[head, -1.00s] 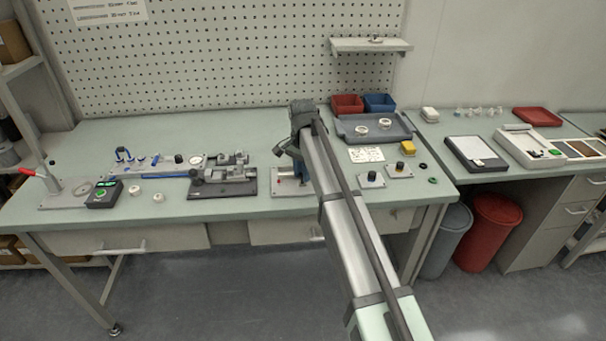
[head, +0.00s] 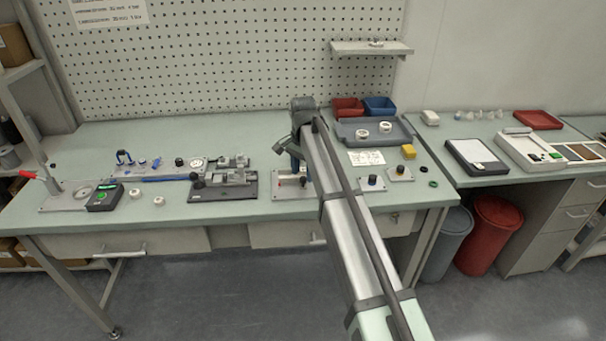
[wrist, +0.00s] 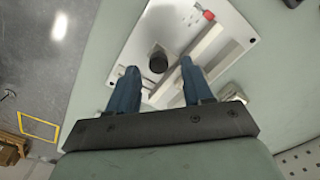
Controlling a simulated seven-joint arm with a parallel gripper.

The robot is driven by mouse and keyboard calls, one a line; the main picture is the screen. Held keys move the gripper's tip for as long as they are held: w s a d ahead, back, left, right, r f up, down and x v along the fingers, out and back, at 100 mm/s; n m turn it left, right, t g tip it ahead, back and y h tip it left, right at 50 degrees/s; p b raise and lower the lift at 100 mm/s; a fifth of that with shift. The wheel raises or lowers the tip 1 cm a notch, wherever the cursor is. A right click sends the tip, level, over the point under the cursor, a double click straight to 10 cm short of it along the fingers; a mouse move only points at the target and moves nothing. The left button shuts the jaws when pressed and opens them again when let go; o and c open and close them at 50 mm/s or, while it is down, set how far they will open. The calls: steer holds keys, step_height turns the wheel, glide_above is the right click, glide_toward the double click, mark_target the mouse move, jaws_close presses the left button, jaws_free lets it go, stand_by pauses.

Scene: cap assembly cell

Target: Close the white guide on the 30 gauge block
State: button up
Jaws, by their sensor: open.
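A pale grey fixture plate (wrist: 180,28) lies on the bench under my gripper. It carries a black round knob (wrist: 158,63), a small red part (wrist: 208,15) and a long white bar (wrist: 208,42), which looks like the white guide. I cannot read any gauge marking. My gripper (wrist: 158,77) is open and empty, its blue fingers reaching over the plate on either side of the knob's line; contact cannot be told. In the head view, the plate (head: 283,191) shows partly behind my arm, with my gripper (head: 297,168) above it.
A dark fixture (head: 222,192) stands left of the plate. Two small knob blocks (head: 372,183) (head: 400,173) stand right of it. A grey tray (head: 350,130) holds white rings behind. The bench front edge is close to the plate.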

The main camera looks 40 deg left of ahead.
mark_target(303, 177)
step_height(303, 177, up, 12)
stand_by(0.4)
stand_by(0.5)
